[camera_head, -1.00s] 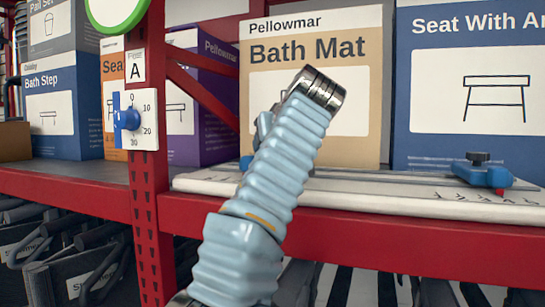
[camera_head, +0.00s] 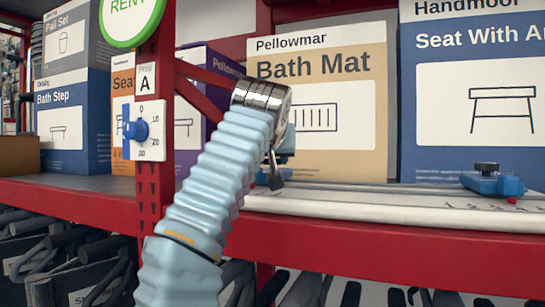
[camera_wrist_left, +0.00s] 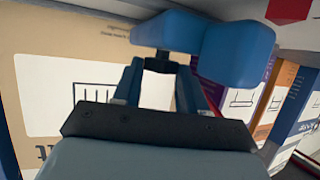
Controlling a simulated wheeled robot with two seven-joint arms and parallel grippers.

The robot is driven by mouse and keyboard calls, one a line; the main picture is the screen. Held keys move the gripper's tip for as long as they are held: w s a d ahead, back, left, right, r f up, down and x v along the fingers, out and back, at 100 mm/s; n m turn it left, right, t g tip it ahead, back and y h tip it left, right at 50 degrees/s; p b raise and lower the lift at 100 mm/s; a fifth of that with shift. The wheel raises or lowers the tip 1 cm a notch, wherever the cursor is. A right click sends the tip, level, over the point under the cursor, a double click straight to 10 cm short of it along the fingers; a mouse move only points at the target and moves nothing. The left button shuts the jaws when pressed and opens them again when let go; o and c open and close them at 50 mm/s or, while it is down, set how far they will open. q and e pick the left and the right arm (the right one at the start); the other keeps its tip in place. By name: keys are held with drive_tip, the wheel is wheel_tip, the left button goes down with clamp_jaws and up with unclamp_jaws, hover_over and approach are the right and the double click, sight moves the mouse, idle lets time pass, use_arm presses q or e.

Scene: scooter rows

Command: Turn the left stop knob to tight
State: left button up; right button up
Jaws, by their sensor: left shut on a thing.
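The left stop shows in the left wrist view as a blue block (camera_wrist_left: 205,38) with a small dark knob (camera_wrist_left: 160,64). My left gripper (camera_wrist_left: 159,78) is shut on that knob, one finger on each side of it. In the head view my left gripper (camera_head: 276,181) points down at the white rail (camera_head: 370,203), and my pale blue arm hides most of the left stop. The right stop (camera_head: 490,182), blue with a black knob, sits farther right on the rail. My right gripper is not in view.
A Bath Mat box (camera_head: 345,135) and a blue seat box (camera_head: 430,110) stand close behind the rail. The red shelf edge (camera_head: 400,245) runs along the front.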

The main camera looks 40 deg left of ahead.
use_arm(q)
drive_tip(key=o, duration=1.1)
drive_tip(key=shift+c, duration=0.2)
drive_tip(key=shift+s, duration=0.1)
drive_tip(key=v, duration=1.3)
drive_tip(key=shift+s+d, duration=0.15)
drive_tip(key=shift+s, duration=0.15)
